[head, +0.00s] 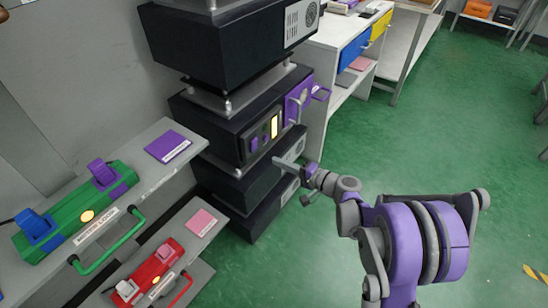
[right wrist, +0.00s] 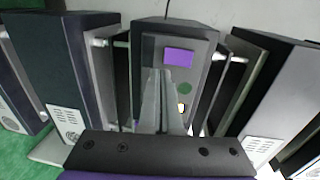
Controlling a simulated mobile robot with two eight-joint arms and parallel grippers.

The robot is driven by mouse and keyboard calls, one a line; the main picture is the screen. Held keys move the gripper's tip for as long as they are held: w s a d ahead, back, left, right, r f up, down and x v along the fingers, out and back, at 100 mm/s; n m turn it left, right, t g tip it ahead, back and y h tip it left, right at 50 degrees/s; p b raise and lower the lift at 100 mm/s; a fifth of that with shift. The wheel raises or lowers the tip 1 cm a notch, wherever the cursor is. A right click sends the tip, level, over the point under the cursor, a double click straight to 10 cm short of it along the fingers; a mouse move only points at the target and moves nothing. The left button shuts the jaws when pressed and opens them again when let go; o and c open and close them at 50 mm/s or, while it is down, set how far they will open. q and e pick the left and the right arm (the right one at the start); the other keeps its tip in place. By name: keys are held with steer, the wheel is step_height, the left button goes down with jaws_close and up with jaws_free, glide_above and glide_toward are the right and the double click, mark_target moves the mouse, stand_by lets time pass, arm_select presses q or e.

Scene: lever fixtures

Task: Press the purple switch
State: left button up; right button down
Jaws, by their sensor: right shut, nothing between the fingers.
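A purple rocker switch (head: 103,172) stands on a green fixture (head: 75,215) on the shelf at left, beside a blue rocker (head: 36,226). A dark panel with small dark switches (head: 254,144) and a lit yellow strip (head: 275,127) is on the middle black box. My right gripper (head: 287,163) is shut and empty, in front of the stack. Its fingers (right wrist: 160,72) point toward that face; contact cannot be told. My left gripper is out of view.
A purple plate with a lever (head: 298,101) is at the right of the middle box. A red fixture (head: 150,273) is on the lower shelf. A green handle (head: 110,248) sticks out at left. A white cabinet (head: 325,60) stands behind. Green floor (head: 450,130) is open at right.

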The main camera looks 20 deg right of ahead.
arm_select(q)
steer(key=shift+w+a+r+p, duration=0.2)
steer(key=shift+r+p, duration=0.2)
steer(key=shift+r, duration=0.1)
arm_select(e)
steer(key=s+d+f, duration=0.1)
steer(key=s+d, duration=0.3)
steer(key=s, duration=0.1)
steer(key=shift+s+d, duration=0.2)
steer(key=shift+s, duration=0.1)
steer(key=shift+a, duration=0.1)
steer(key=s+a+n+g+h, duration=0.3)
steer(key=s+a+n+g, duration=0.3)
steer(key=s+a, duration=0.5)
steer(key=s+d+f+n+g+h, duration=0.1)
steer(key=s+d+n+h, duration=0.15)
steer(key=s, duration=0.65)
steer(key=s+d+n+g+h, duration=0.2)
steer(key=s+h, duration=0.2)
steer(key=s, duration=0.4)
arm_select(q)
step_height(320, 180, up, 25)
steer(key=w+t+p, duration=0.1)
steer(key=p, duration=2.1)
arm_select(e)
step_height(320, 180, up, 25)
steer(key=t, duration=0.1)
steer(key=shift+w+d+h, duration=0.3)
steer(key=shift+h, duration=0.05)
